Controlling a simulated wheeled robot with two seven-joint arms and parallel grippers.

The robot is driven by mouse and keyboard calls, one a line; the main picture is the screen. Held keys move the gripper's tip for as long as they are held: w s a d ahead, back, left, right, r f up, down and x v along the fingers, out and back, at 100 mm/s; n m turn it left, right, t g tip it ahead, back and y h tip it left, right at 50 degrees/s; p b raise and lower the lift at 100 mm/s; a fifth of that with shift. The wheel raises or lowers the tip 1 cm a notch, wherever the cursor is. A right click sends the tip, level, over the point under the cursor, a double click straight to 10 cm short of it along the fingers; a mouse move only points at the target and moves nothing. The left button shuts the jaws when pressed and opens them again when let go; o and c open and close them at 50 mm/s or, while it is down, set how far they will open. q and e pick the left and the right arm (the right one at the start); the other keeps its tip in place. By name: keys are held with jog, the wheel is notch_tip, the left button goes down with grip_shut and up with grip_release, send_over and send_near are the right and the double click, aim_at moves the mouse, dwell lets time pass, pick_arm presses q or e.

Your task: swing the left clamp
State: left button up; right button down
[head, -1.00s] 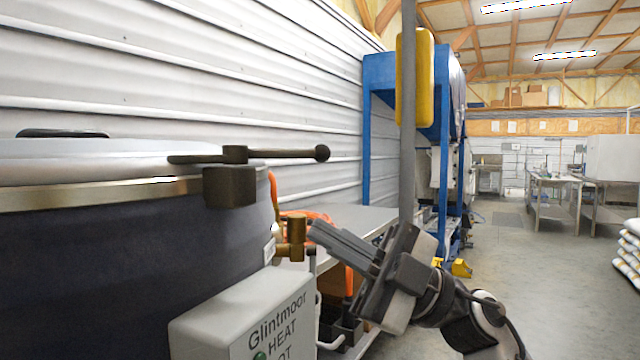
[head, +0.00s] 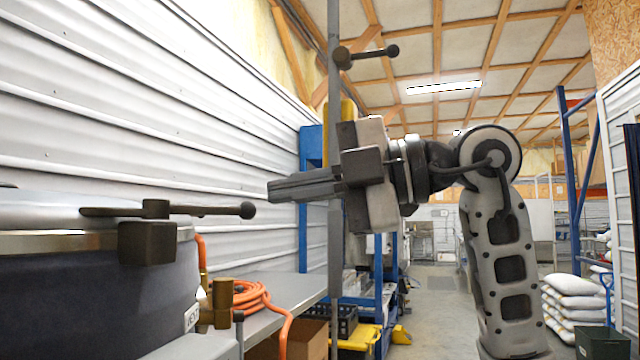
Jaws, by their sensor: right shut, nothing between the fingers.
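A dark bronze clamp (head: 147,242) sits on the rim of the large dark vessel (head: 80,290), below its pale lid (head: 60,208). Its lever (head: 205,210) lies nearly level and points right, ending in a ball knob. It is the only clamp seen on the rim; I cannot tell whether it is the left one. My right gripper (head: 272,189) is shut and empty. Its fingers point left, above and to the right of the knob and apart from it. My left gripper is out of view.
A grey upright post (head: 334,250) stands behind my right gripper, with a second dark ball-ended lever (head: 368,55) near its top. A bench (head: 285,298) with a coiled orange hose (head: 255,298) and a brass valve (head: 222,305) is right of the vessel. White sacks (head: 575,300) lie far right.

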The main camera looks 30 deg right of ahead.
aim_at(213, 209)
jog(key=w+a, duration=0.1)
jog(key=w, duration=0.1)
jog(key=w+a, duration=0.1)
jog(key=w, duration=0.1)
jog(key=w+a+f, duration=0.1)
jog(key=a, duration=0.1)
jog(key=shift+w+f+p, duration=0.1)
jog(key=shift+w+p, duration=0.3)
jog(key=shift+w+f, duration=0.15)
jog(key=shift+w, duration=0.3)
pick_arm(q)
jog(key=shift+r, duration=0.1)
